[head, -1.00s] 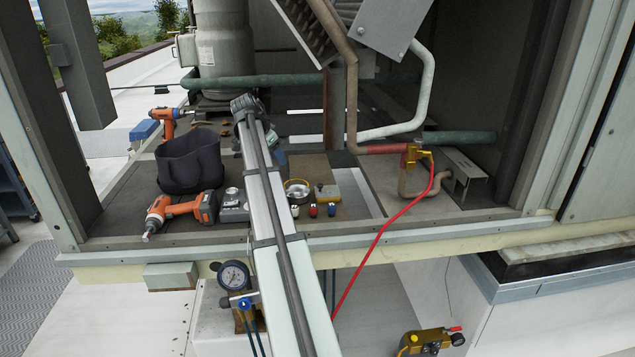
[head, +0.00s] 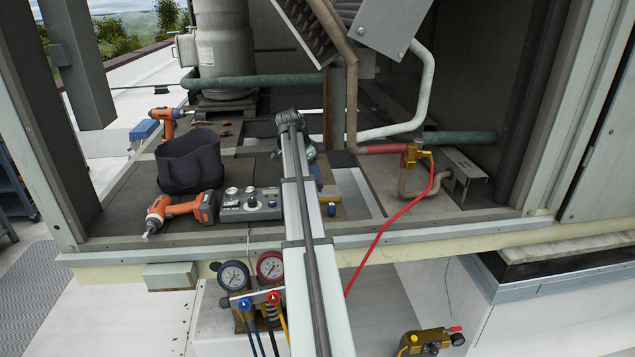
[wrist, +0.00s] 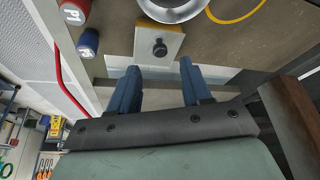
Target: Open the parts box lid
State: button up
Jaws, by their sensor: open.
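In the wrist view a small cream-yellow box with a round black knob (wrist: 159,47) on its face, which I take as the parts box (wrist: 174,44), lies beyond my fingertips. My gripper (wrist: 158,68) is open and empty, with two blue fingers spread apart. The knob lines up with the gap between them, and the fingertips look short of the box. I see no gap at the lid. In the head view my arm covers most of the box and of my gripper.
A silver dish (wrist: 172,8), a red cap (wrist: 74,11) and a blue cap (wrist: 88,42) are close to the box. In the head view a grey control unit (head: 250,204), an orange drill (head: 180,210) and a black bag (head: 190,163) stand left of my arm. A red hose (head: 381,238) hangs right.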

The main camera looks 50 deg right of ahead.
aim_at(319, 185)
jog(key=shift+x, duration=2.75)
jog(key=shift+c, duration=0.3)
grip_shut()
